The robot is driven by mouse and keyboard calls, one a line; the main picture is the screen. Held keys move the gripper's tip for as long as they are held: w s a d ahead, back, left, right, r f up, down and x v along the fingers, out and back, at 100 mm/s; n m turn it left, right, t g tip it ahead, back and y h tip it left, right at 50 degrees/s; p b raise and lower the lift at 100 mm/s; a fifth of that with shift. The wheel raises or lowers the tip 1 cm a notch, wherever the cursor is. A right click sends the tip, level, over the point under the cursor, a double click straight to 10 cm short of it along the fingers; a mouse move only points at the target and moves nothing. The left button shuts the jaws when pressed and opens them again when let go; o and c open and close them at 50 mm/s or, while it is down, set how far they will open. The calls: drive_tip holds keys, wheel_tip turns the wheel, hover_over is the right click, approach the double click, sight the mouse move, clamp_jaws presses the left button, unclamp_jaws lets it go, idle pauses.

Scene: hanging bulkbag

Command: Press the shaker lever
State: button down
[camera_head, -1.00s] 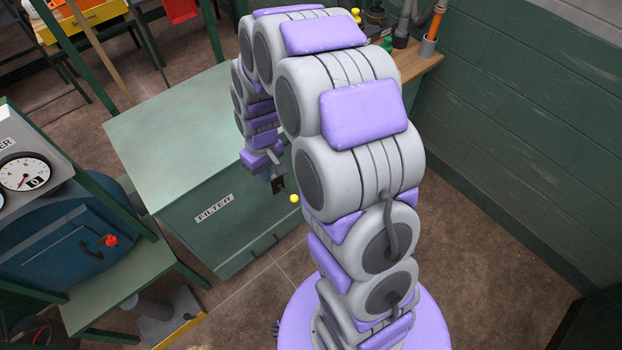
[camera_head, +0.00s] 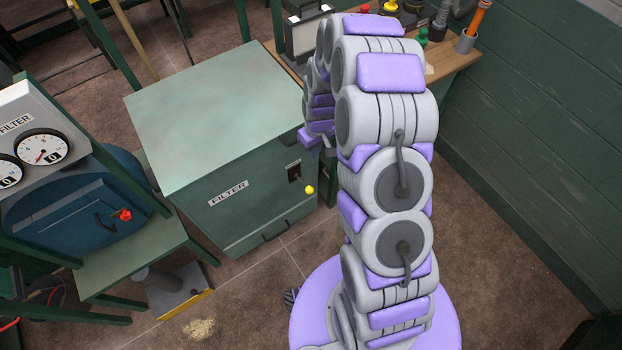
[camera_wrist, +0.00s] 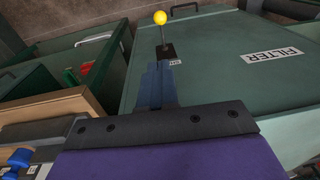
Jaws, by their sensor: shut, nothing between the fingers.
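The shaker lever (camera_head: 309,189) has a round yellow knob and sticks out from a dark slot plate on the front of the green filter cabinet (camera_head: 190,150). In the wrist view, the lever's yellow knob (camera_wrist: 160,18) is at the top centre, on a thin rod rising from the dark plate. My gripper (camera_wrist: 158,68) shows there as narrow blue fingers, shut and empty, pointing toward the plate. The fingertips overlap the plate's lower edge in the picture; I cannot tell whether they touch it. In the head view, my gripper (camera_head: 308,138) is partly hidden, above the knob.
A blue round-fronted unit (camera_head: 70,215) with gauges and a red knob stands at left on a green stand. A wooden bench (camera_head: 450,60) with bottles and a case is behind. A green block wall (camera_head: 530,130) closes the right side. Floor in front is open.

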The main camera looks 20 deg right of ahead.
drive_tip(key=b, duration=0.3)
hover_over(304, 184)
drive_tip(key=s+d, duration=0.2)
drive_tip(key=f, duration=2)
drive_tip(key=shift+a, duration=0.2)
